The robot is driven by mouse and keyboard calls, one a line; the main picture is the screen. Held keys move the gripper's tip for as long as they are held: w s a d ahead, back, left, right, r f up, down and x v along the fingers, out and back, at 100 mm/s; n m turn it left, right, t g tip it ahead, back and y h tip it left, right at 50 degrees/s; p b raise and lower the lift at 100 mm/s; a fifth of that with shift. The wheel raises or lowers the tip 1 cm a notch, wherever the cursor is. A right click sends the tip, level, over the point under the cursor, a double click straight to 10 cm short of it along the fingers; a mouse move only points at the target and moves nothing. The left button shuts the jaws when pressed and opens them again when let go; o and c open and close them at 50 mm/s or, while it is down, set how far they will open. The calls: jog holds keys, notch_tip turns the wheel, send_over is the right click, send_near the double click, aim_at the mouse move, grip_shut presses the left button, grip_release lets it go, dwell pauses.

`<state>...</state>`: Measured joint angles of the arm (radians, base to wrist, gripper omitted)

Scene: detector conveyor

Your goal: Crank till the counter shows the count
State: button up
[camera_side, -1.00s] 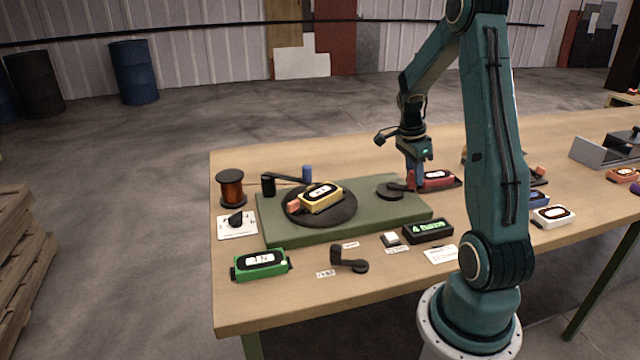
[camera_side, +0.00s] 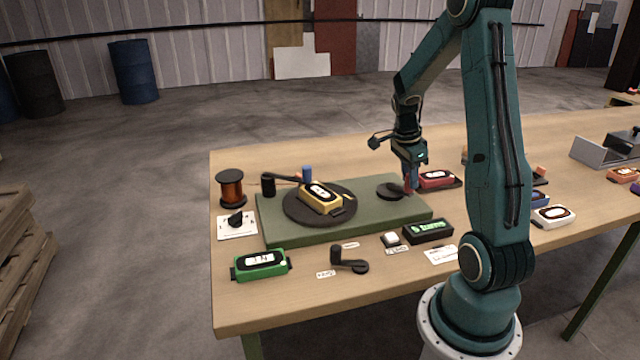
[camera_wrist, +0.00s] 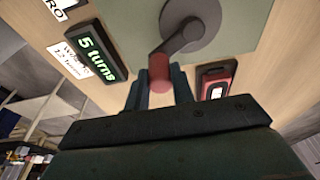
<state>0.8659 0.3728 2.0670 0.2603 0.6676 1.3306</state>
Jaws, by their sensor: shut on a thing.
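The crank (camera_wrist: 183,36) is a dark arm on a round grey hub, on the green base (camera_side: 285,234). The hub shows in the side view (camera_side: 389,191). My gripper (camera_wrist: 160,88) is shut on the crank's red handle (camera_wrist: 159,70), with a finger on each side. In the side view my gripper (camera_side: 411,186) is at the right of the hub. The counter (camera_wrist: 94,49) is a black box with green digits reading "5 turns". A white card (camera_wrist: 68,60) beside it appears to read "12 turns". A yellow detector (camera_side: 319,193) lies on the black turntable (camera_side: 296,212).
A red detector (camera_side: 436,179) sits close to my gripper on the right. A white button (camera_side: 391,238) and the counter (camera_side: 428,231) stand in front of the base. A green detector (camera_side: 260,265), dark lever (camera_side: 349,262) and copper spool (camera_side: 231,187) are at left and front.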

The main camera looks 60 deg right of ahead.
jog(key=shift+w+a, duration=0.15)
jog(key=shift+a, duration=0.25)
jog(key=shift+w+a, duration=0.75)
jog(key=shift+a, duration=0.15)
jog(key=shift+w+a, duration=0.25)
jog(key=shift+w, duration=0.3)
jog(key=shift+w+a, duration=0.2)
jog(key=shift+w, duration=0.35)
